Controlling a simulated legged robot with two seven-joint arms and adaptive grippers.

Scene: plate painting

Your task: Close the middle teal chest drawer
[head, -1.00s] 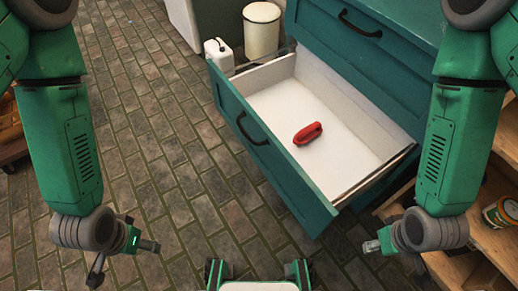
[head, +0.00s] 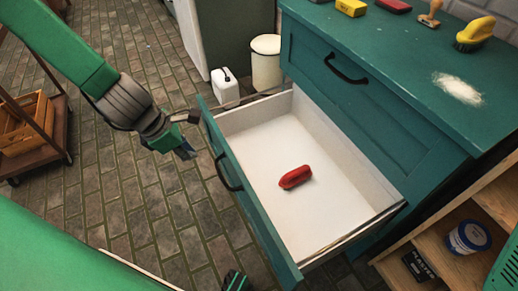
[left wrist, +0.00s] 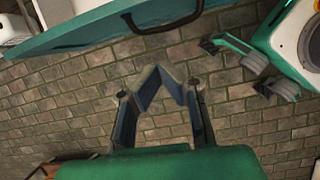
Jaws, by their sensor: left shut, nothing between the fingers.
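The middle drawer (head: 240,200) of the teal chest (head: 440,80) stands pulled far out in the head view. Its inside is white, and a red object (head: 295,177) lies on its floor. Its dark bar handle (head: 228,172) is on the teal front, which also shows with the handle in the left wrist view (left wrist: 100,28). My left gripper (head: 188,152) is shut and empty, just left of the drawer front near its far end, apart from the handle. In the left wrist view its fingertips (left wrist: 172,82) come together below the handle.
The drawer above, with a dark handle (head: 346,70), is shut. A white jug (head: 221,88) and a cream bin (head: 265,60) stand beyond the drawer. A wooden shelf (head: 425,262) is at right, a wooden cart (head: 30,135) at left. Brick floor is clear before the drawer.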

